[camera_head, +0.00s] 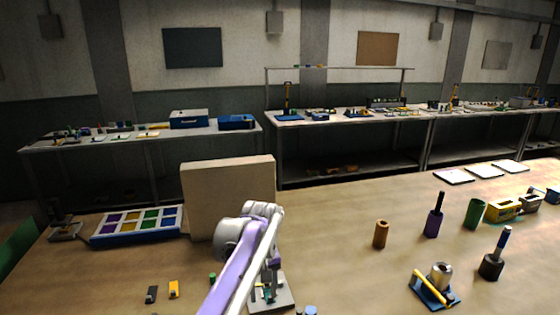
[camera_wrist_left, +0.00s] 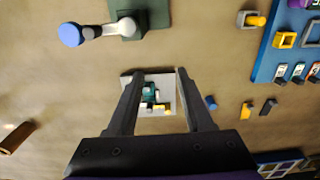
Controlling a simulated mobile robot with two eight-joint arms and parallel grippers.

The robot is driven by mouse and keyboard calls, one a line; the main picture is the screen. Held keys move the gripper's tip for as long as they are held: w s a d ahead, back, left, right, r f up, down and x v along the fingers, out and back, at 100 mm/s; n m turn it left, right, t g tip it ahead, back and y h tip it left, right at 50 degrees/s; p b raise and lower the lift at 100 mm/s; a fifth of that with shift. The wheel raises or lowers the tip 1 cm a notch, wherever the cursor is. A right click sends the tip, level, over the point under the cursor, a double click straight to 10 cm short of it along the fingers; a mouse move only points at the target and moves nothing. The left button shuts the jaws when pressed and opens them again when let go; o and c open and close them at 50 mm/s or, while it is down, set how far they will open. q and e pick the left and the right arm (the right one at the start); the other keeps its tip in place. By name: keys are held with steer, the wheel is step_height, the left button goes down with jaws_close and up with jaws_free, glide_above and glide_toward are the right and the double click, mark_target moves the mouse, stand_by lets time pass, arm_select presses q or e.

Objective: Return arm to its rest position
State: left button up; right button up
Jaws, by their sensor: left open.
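My left arm comes in from the bottom of the head view, a purple and white arm bent at its elbow. My left gripper (camera_head: 270,284) points down over a pale plate (camera_head: 287,299). In the left wrist view my left gripper (camera_wrist_left: 156,76) is open, with nothing held between its dark fingers. The pale plate (camera_wrist_left: 166,80) shows between and beyond the fingertips, with small green, white and yellow pieces on it. I cannot tell how far above the plate the fingertips are. My right gripper is in neither view.
A tan upright block (camera_head: 228,190) stands behind my left arm. A blue tray with coloured compartments (camera_head: 92,243) lies left. Small black (camera_head: 151,294) and yellow (camera_head: 174,289) pieces lie in front.

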arm_select(q)
steer(key=s+a+m+t, duration=0.1)
steer(key=s+a, duration=0.4)
steer(key=s, duration=0.2)
steer(key=s+a+m+t, duration=0.15)
steer(key=s+a, duration=0.25)
steer(key=s, duration=0.4)
steer(key=s+a+f+t, duration=0.1)
steer(key=s+f, duration=0.2)
steer(key=s, duration=0.1)
steer(key=s+a+f+t, duration=0.1)
steer(key=s+a+f, duration=0.1)
steer(key=s+f, duration=0.2)
steer(key=s+a+f+t, duration=0.1)
steer(key=s+f, duration=0.2)
steer(key=s, duration=0.2)
steer(key=shift+s+a+f+m, duration=0.15)
steer(key=shift+s+a+m, duration=0.1)
steer(key=shift+s+m, duration=0.1)
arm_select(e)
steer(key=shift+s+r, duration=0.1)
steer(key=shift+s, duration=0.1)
